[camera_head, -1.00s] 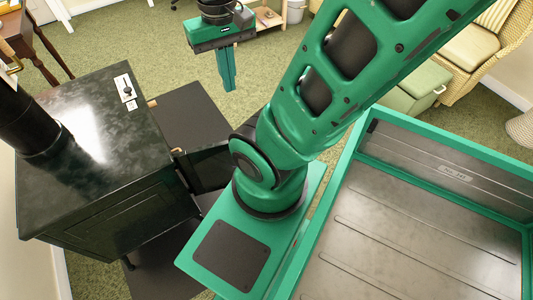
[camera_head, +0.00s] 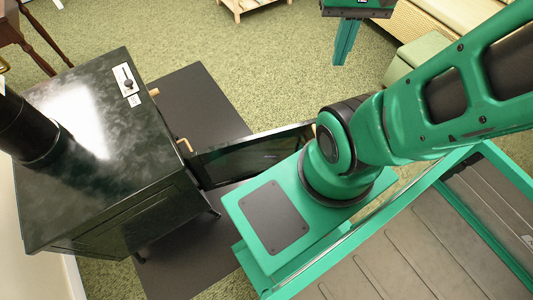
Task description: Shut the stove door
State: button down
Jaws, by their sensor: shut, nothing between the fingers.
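The black stove (camera_head: 105,185) stands at the left, with a glossy top and a dark flue pipe. Its door (camera_head: 250,157) is open and sticks out to the right from the stove's front, showing a dark panel. Its far end reaches close to my green base and arm, and I cannot tell whether they touch. My gripper (camera_head: 344,60) is at the top, right of centre, with its green fingers together and pointing down. It is empty and well apart from the door, beyond it in the picture.
A dark floor plate (camera_head: 205,100) lies under and in front of the stove. Green carpet (camera_head: 265,65) is open beyond it. A wooden table (camera_head: 15,30) stands at the upper left. A green cushioned seat (camera_head: 415,58) is at the upper right.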

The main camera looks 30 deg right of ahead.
aim_at(225, 164)
jog(key=z, duration=0.95)
jog(key=k, duration=1.8)
jog(key=u, duration=0.85)
jog(key=i, duration=1)
jog(key=z, duration=0.05)
